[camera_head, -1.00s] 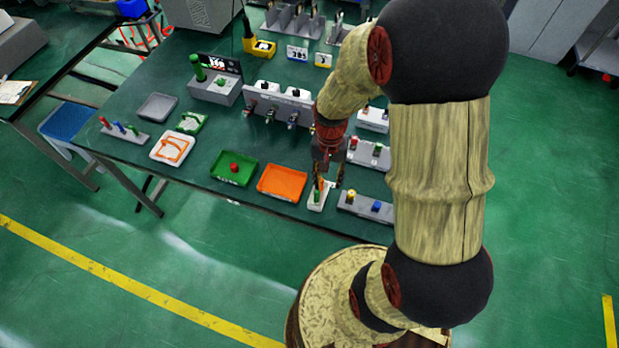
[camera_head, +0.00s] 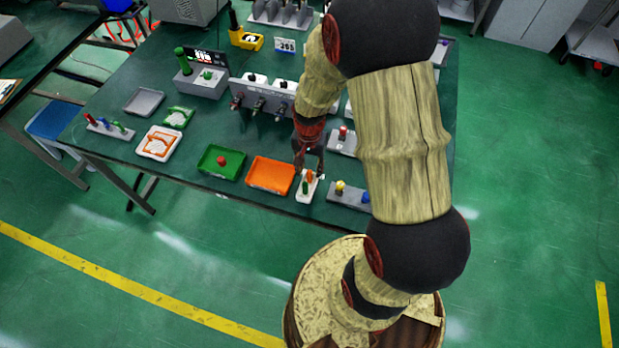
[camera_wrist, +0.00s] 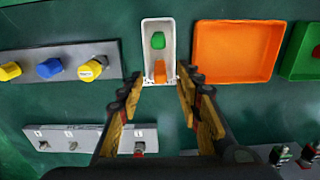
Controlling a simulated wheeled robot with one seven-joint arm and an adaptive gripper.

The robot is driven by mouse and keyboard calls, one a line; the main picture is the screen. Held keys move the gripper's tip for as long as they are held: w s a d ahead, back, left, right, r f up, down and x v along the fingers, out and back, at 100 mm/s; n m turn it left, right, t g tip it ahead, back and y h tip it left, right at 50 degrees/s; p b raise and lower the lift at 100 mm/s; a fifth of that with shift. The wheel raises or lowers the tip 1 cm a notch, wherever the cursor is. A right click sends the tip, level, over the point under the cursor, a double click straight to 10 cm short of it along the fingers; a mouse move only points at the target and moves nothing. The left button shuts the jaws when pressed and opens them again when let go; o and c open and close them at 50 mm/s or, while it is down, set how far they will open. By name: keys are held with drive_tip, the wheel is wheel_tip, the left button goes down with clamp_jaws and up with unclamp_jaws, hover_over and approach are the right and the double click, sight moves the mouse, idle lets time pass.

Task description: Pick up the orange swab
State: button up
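The orange swab (camera_wrist: 160,72) stands in a white holder (camera_wrist: 146,53), beside a green swab (camera_wrist: 158,41). In the head view the orange swab (camera_head: 310,175) and green swab (camera_head: 305,187) show in the holder (camera_head: 300,195) at the table's front edge. My gripper (camera_wrist: 160,78) is open, its yellow-padded fingertips on either side of the orange swab in the wrist view. Gaps show between both fingertips and the swab, so it is not held. In the head view my gripper (camera_head: 309,172) is just above the holder; its exact height is unclear.
An orange tray (camera_head: 270,176) and a green tray (camera_head: 221,162) with a red knob lie left of the holder. A grey block (camera_head: 345,196) with yellow and blue knobs is close on its right. A grey switch panel (camera_head: 262,98) stands behind.

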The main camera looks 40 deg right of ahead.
sight(310, 178)
wheel_tip(310, 178, down, 3)
drive_tip(key=shift+r, duration=0.2)
drive_tip(key=c, duration=0.8)
drive_tip(key=shift+c, duration=0.5)
